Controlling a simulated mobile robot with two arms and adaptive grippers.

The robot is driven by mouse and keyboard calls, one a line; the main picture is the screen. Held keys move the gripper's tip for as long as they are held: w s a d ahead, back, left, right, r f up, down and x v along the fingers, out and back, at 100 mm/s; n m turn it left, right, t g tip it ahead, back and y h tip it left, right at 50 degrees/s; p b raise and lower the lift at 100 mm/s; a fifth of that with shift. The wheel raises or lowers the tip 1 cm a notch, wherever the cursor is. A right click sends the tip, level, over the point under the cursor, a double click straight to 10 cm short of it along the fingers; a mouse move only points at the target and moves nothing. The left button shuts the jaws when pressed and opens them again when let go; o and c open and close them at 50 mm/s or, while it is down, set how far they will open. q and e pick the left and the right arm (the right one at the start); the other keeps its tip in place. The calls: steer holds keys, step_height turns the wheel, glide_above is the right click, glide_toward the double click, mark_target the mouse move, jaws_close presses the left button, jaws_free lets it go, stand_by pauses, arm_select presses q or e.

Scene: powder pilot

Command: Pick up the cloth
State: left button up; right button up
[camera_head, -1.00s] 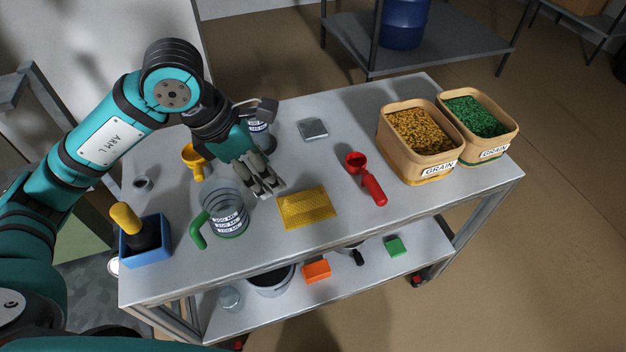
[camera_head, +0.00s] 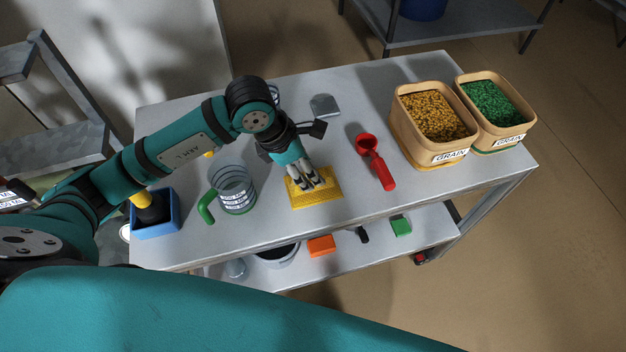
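The yellow cloth (camera_head: 318,201) lies flat on the grey table, near its front edge at the middle. My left gripper (camera_head: 313,185) points down over the back half of the cloth, with its fingertips at or just above the surface. I cannot tell whether the fingers touch the cloth or how far apart they are. The gripper hides part of the cloth's back side. My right gripper is not in view.
A measuring jug (camera_head: 235,190) with a green handle stands left of the cloth. A red scoop (camera_head: 378,165) lies to the right. Two grain bins (camera_head: 450,156) (camera_head: 500,146) stand at the right end. A blue box (camera_head: 157,224) is at the left corner.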

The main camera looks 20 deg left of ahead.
mark_target(331, 191)
arm_select(q)
steer(key=shift+f, duration=0.35)
steer(key=p+x, duration=0.1)
steer(key=x, duration=0.2)
steer(key=shift+w+a+f+p, duration=0.1)
steer(key=shift+w+f+p, duration=0.1)
steer(key=shift+f+p, duration=0.15)
steer(key=shift+w+f, duration=0.1)
steer(key=shift+f, duration=0.25)
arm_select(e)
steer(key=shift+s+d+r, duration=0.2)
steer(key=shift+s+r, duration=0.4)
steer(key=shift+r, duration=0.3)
arm_select(q)
steer(key=shift+f+b, duration=0.15)
steer(key=shift+b, duration=0.15)
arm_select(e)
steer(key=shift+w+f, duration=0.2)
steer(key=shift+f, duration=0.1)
arm_select(q)
jaws_close()
